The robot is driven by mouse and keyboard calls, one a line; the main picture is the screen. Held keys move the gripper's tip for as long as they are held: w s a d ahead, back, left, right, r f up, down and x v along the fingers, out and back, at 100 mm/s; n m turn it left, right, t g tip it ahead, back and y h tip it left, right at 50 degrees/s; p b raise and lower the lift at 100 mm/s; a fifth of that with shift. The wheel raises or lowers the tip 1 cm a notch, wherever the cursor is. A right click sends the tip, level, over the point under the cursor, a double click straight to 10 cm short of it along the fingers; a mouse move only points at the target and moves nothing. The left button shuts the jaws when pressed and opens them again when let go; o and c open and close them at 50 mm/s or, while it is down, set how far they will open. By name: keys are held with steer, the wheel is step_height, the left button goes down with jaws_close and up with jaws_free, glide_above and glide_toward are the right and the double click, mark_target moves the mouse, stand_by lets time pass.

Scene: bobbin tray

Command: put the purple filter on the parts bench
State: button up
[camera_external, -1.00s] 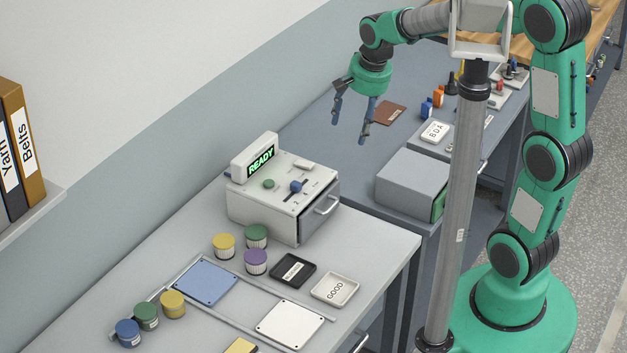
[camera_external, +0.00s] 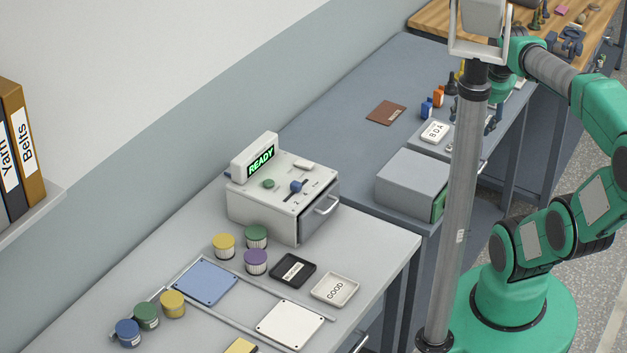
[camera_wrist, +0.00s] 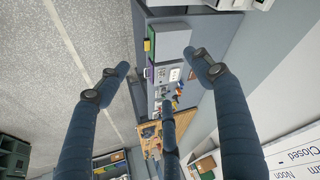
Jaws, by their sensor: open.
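The purple filter (camera_external: 256,262) is a small cup with a purple lid and white ribbed side. It stands upright on the light grey bench (camera_external: 385,262), in front of a green-lidded one. My gripper (camera_external: 490,122) is far from it, over the right side of the blue-grey bench (camera_external: 345,105), partly hidden by the pole. In the wrist view my gripper (camera_wrist: 160,85) has its blue fingers spread with nothing between them. The pictures do not label which bench is the parts bench. I cannot make out the purple filter in the wrist view.
A machine reading READY (camera_external: 285,200) stands behind the filters. A black tray (camera_external: 307,278) and a GOOD tray (camera_external: 335,290) lie right of the purple filter. A grey box (camera_external: 412,180), brown mat (camera_external: 386,112) and small bottles are on the blue-grey bench. A wooden bench (camera_external: 430,15) lies beyond.

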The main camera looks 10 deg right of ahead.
steer(key=shift+s+d, duration=0.75)
steer(key=shift+s, duration=0.25)
steer(key=shift+f, duration=0.15)
step_height(320, 180, down, 6)
steer(key=b, duration=0.6)
